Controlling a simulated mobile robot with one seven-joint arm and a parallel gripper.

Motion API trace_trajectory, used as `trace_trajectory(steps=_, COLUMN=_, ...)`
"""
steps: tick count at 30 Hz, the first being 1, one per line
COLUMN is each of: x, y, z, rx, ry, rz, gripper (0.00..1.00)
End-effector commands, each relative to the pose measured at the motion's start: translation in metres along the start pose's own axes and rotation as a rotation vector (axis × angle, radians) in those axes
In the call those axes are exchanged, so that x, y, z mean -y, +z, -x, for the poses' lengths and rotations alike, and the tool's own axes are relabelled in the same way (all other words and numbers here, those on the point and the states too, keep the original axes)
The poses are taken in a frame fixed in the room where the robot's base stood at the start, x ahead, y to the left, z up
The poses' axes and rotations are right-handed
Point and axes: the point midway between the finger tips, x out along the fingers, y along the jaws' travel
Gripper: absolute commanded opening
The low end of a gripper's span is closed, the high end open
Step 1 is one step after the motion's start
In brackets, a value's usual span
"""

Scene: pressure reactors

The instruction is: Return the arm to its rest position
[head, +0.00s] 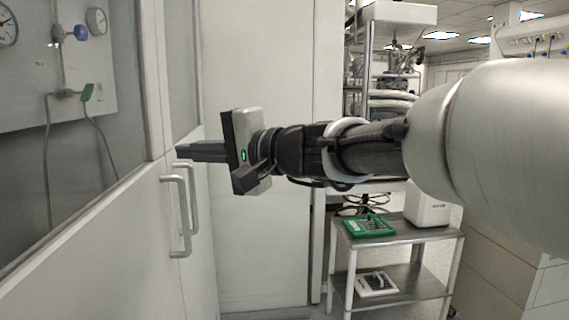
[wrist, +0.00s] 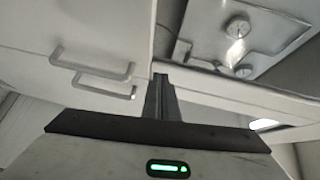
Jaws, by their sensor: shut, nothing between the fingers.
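My gripper (head: 182,151) is at the end of my outstretched arm, which comes in from the right in the head view. Its shut, empty fingers point left toward the white cabinet front, just above two metal handles (head: 178,212). In the wrist view the shut fingers (wrist: 160,82) stand close together in front of the cabinet. The handles (wrist: 95,80) show to their left there. I cannot tell whether the fingertips touch the cabinet.
A glass window (head: 60,130) with gauges and a blue-handled valve behind it fills the left. A metal cart (head: 420,232) bearing a green tray (head: 368,227) stands below my arm. A shelf rack (head: 358,100) is behind it. Some floor shows around the cart.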

Motion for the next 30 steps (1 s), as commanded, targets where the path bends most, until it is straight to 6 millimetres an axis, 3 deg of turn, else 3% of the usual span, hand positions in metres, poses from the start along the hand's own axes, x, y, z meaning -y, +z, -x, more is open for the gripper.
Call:
trace_trajectory(steps=5, x=-0.084, y=0.027, z=0.065, rx=0.000, ry=0.344, rz=0.219, gripper=0.00)
trace_trajectory(steps=9, x=-0.158, y=0.043, z=0.143, rx=-0.005, ry=0.646, rz=0.369, gripper=0.00)
trace_trajectory(steps=12, x=-0.199, y=0.049, z=0.198, rx=-0.012, ry=0.829, rz=0.445, gripper=0.00)
trace_trajectory(steps=18, x=-0.253, y=0.057, z=0.289, rx=-0.027, ry=1.108, rz=0.552, gripper=0.00)
trace_trajectory(steps=23, x=-0.283, y=0.061, z=0.353, rx=-0.040, ry=1.293, rz=0.623, gripper=0.00)
trace_trajectory(steps=24, x=-0.277, y=0.061, z=0.364, rx=-0.042, ry=1.324, rz=0.634, gripper=0.00)
trace_trajectory(steps=25, x=-0.259, y=0.058, z=0.362, rx=-0.041, ry=1.317, rz=0.632, gripper=0.00)
trace_trajectory(steps=30, x=-0.214, y=0.055, z=0.365, rx=-0.038, ry=1.315, rz=0.630, gripper=0.00)
